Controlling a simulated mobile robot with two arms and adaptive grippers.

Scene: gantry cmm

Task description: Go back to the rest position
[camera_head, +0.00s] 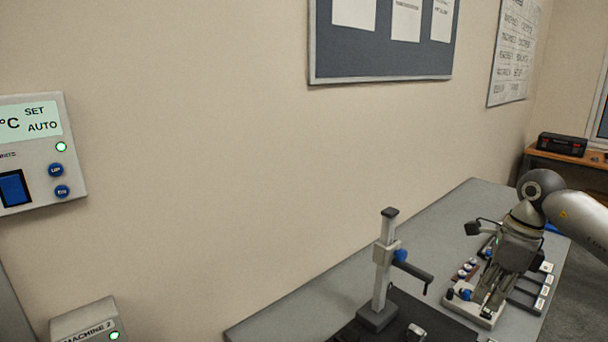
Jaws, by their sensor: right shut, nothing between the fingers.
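My right arm comes in from the right edge. Its gripper (489,306) points down over the right part of the grey table (285,318). The fingers are shut with nothing seen between them. They overlap a light tray (458,306) holding small blue, dark and red parts; I cannot tell whether they touch it. My left gripper is not in view.
A height gauge (383,270) with a dark arm stands on a black plate (440,325). A dark rack (532,297) lies right of the gripper. A control panel (50,185) and a notice board (380,50) hang on the wall. The table's left stretch is clear.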

